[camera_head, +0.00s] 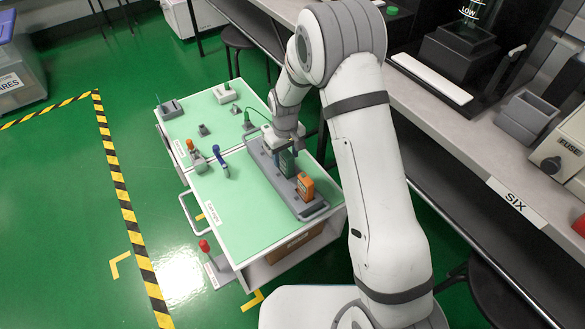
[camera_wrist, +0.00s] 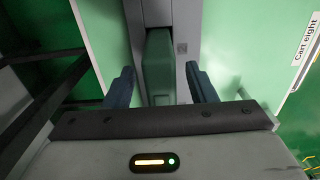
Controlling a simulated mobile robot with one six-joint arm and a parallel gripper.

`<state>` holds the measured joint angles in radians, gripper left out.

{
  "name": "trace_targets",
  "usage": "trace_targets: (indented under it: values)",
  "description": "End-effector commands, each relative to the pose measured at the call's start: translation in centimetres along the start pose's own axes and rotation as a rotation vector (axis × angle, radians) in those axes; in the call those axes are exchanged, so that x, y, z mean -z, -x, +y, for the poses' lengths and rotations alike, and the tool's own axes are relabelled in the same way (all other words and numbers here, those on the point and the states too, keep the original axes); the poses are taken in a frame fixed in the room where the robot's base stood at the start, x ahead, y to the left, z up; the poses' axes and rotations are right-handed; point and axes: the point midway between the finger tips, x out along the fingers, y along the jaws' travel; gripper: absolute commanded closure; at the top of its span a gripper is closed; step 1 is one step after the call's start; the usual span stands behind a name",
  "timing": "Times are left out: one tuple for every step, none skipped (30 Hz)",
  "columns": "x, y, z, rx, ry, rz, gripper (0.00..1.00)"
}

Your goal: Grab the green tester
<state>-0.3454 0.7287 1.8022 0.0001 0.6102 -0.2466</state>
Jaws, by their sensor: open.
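The green tester (camera_head: 287,163) stands in a grey rack (camera_head: 312,208) on the cart's green top. In the wrist view the green tester (camera_wrist: 159,65) sits between the two dark fingers of my gripper (camera_wrist: 162,88), with a gap on each side. My gripper (camera_head: 284,150) is over the rack and open. An orange tester (camera_head: 305,187) stands in the same rack, nearer the front end. In the head view my gripper hides part of the green tester, so its upper part is hard to make out.
The cart top (camera_head: 240,220) has free room left of the rack. A blue-handled tool (camera_head: 222,161), an orange-topped item (camera_head: 191,147) and small grey blocks stand there. A red-knobbed device (camera_head: 205,247) is at the cart's near left. A grey workbench (camera_head: 450,125) runs along the right.

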Motion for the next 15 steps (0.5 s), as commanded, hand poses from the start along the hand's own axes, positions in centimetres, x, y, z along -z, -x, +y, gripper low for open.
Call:
trace_targets:
  values:
    - [-0.2,-1.4,0.0,0.001,0.000,-0.003,0.49]
    - [-0.3,-1.9,0.0,0.001,0.000,-0.002,0.49]
    - [-0.3,-2.5,0.0,0.000,0.000,-0.002,0.49]
    - [-0.3,-2.9,0.0,0.000,0.000,-0.002,0.49]
    - [-0.3,-3.3,0.0,0.001,0.000,-0.002,0.49]
    - [-0.3,-3.6,0.0,0.001,0.000,-0.002,0.49]
    - [-0.3,-3.7,0.0,0.000,0.000,-0.002,0.49]
    - [-0.3,-3.8,0.0,0.000,0.000,-0.002,0.49]
    - [-0.2,-3.7,0.0,0.000,0.000,-0.001,0.49]
    - [-0.2,-3.7,0.0,0.000,0.000,-0.001,0.49]
    - [-0.2,-3.6,0.0,0.000,0.000,-0.001,0.49]
    - [-0.2,-3.6,0.0,0.000,0.001,-0.001,0.49]
    - [-0.2,-3.6,0.0,0.000,0.001,-0.001,0.49]
    - [-0.2,-3.6,-0.1,0.000,0.001,-0.001,0.50]
    - [-0.2,-3.6,-0.1,0.000,0.001,-0.001,0.53]
